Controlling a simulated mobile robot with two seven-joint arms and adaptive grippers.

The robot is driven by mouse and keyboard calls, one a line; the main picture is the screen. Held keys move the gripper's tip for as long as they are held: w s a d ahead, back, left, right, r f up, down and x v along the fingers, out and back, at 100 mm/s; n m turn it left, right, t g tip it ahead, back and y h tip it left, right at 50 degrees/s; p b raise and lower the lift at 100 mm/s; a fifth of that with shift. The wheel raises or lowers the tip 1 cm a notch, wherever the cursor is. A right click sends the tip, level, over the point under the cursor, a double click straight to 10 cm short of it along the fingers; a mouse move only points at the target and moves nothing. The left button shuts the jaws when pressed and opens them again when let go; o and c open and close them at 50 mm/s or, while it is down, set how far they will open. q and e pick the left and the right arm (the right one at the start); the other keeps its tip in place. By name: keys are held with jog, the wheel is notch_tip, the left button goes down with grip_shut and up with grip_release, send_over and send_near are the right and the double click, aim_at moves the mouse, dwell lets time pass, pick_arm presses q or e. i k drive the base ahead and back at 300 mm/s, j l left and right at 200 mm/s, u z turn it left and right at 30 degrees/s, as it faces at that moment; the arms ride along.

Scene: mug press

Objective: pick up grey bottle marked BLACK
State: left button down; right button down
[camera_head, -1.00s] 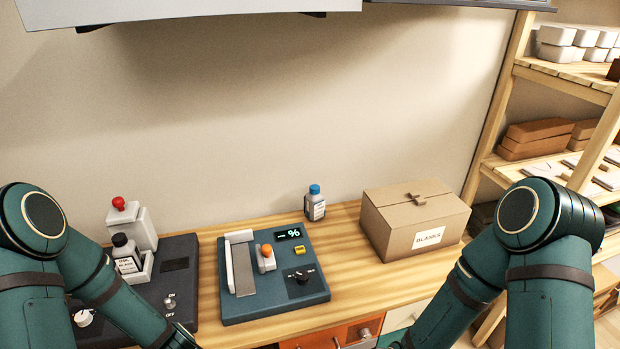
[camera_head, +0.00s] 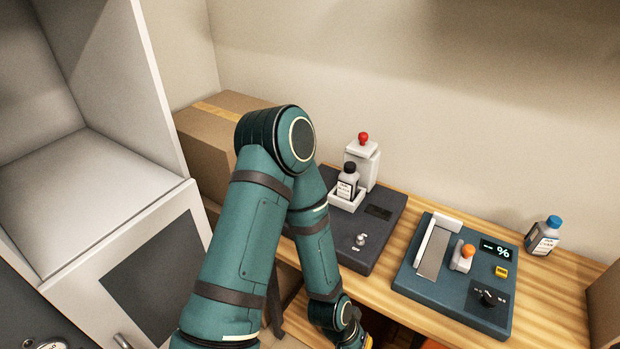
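A small grey bottle with a black cap and a white label (camera_head: 346,184) stands upright in a white holder (camera_head: 345,202) on the dark machine base (camera_head: 386,228). Its label print is too small to read surely now; in the earlier view it looks like BLACK. My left arm comes in at the left of the bottle and hangs down in front of the bench. Its gripper is cut off or hidden at the bottom of the view. My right arm is not in view.
A white unit with a red knob (camera_head: 363,138) stands right behind the bottle. A blue panel with an orange knob (camera_head: 461,254) and a blue-capped bottle (camera_head: 543,236) are to the right. A cardboard box (camera_head: 212,146) and white cabinet (camera_head: 150,260) are at the left. Bare wood separates the two machines.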

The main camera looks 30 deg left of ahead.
aim_at(347, 181)
jog(key=u, duration=0.8)
